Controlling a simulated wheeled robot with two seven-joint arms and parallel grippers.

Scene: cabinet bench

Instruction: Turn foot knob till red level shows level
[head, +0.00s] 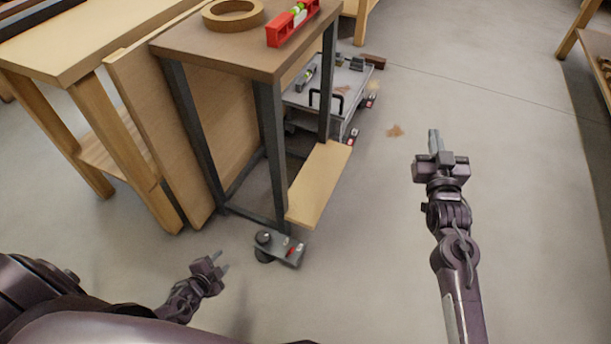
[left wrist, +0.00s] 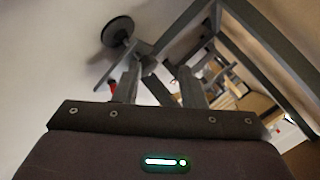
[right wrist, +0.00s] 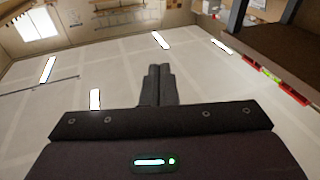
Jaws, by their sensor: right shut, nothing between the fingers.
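The red level (head: 293,22) lies on the brown top of a metal-legged stand (head: 180,40); its bubble is too small to read. It also shows at the right edge of the right wrist view (right wrist: 276,82). The black foot knob (head: 263,238) sits on a small grey bracket plate (head: 284,250) at the stand's near bottom corner. A dark round disc (left wrist: 117,31) on the foot shows in the left wrist view. My left gripper (head: 220,262) is open, low and left of the knob, apart from it. My right gripper (head: 434,140) is shut and empty, right of the stand.
A wooden ring (head: 233,14) lies on the stand top. A light board (head: 318,185) projects from the stand's lower side. A grey cart (head: 335,98) stands behind, and a wooden bench (head: 85,45) and leaning panel (head: 150,120) are left.

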